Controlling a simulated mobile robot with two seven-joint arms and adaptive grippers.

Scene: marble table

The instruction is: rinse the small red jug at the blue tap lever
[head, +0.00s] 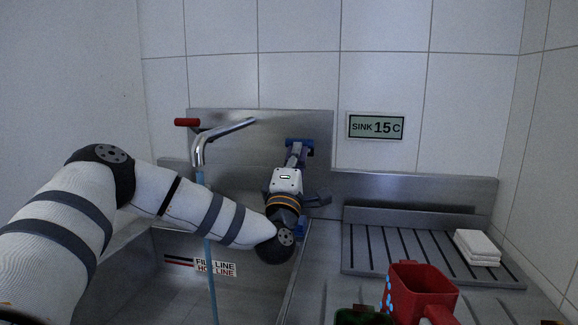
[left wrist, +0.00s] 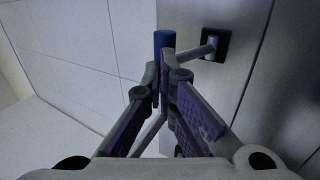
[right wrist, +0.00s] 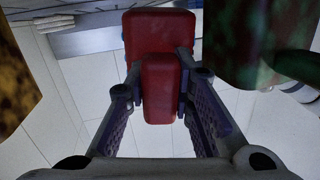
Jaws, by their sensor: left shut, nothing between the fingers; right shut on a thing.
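The small red jug (head: 430,292) is at the lower right of the head view, upright, with light blue marks on its left side. In the right wrist view, my right gripper (right wrist: 160,95) is shut on its handle; the jug body (right wrist: 150,30) lies beyond. My left gripper (head: 297,155) is shut and empty at the blue tap lever (head: 299,142). In the left wrist view, the lever's blue end (left wrist: 164,40) shows just beyond the fingertips; touching is unclear. The chrome tap (head: 198,155) has a thin blue water stream (head: 211,275) falling into the sink.
A red lever (head: 187,122) is on the tap's left. The sink basin (head: 165,245) lies below my left arm. A ribbed drainboard (head: 400,255) holds white folded cloths (head: 477,247). A dark green object (head: 362,316) is close left of the jug.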

